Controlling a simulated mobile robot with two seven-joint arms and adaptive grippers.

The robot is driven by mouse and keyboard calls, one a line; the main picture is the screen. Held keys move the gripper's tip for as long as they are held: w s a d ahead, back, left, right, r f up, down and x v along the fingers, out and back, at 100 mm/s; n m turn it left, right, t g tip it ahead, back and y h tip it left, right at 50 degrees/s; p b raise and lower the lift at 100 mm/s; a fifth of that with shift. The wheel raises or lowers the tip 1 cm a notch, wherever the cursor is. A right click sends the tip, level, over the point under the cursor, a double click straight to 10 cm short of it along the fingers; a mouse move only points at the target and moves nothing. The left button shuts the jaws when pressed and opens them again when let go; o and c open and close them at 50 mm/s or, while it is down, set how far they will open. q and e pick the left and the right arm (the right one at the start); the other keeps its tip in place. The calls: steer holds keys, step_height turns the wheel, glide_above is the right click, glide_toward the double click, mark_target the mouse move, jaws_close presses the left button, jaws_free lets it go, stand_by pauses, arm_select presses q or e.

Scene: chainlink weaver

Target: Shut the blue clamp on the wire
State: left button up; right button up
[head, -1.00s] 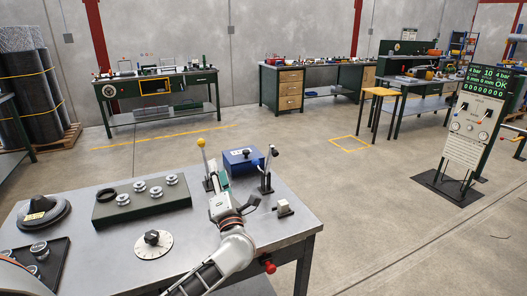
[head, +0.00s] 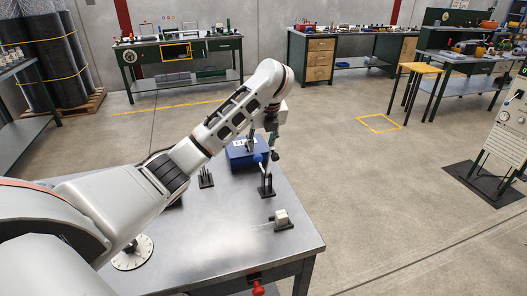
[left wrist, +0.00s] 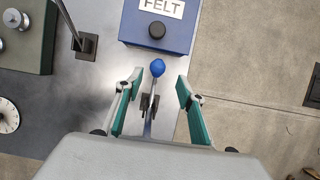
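The blue clamp (head: 266,187) stands on the steel bench near its right side, with a blue ball on its lever. In the left wrist view the blue ball (left wrist: 157,67) lies between my left gripper's fingers (left wrist: 159,80), with a gap on each side. My left gripper (head: 271,143) is open above the clamp, pointing down; my arm hides part of it in the head view. A thin pale line, perhaps the wire, shows faintly left of a small white block (head: 282,217). Whether it passes through the clamp cannot be told. My right gripper is not in view.
A blue box marked FELT (left wrist: 160,22) with a black knob stands just behind the clamp. Another lever's base (left wrist: 85,43) is to the left. A dial (head: 132,252) lies at the bench's left front.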

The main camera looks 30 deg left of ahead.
mark_target(258, 155)
arm_select(q)
steer(key=shift+s+a+f, duration=0.1)
steer(key=shift+a+f, duration=0.05)
steer(key=shift+f, duration=0.4)
steer(key=shift+s+a+f, duration=0.1)
steer(key=shift+a+f, duration=0.05)
steer(key=shift+f, duration=0.35)
steer(key=x, duration=0.3)
steer(key=shift+w+a+f, duration=0.1)
steer(key=shift+w+f, duration=0.2)
steer(key=shift+w+a+f, duration=0.1)
steer(key=shift+f, duration=0.25)
steer(key=shift+w+f, duration=0.1)
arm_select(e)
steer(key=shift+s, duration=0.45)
arm_select(q)
jaws_close()
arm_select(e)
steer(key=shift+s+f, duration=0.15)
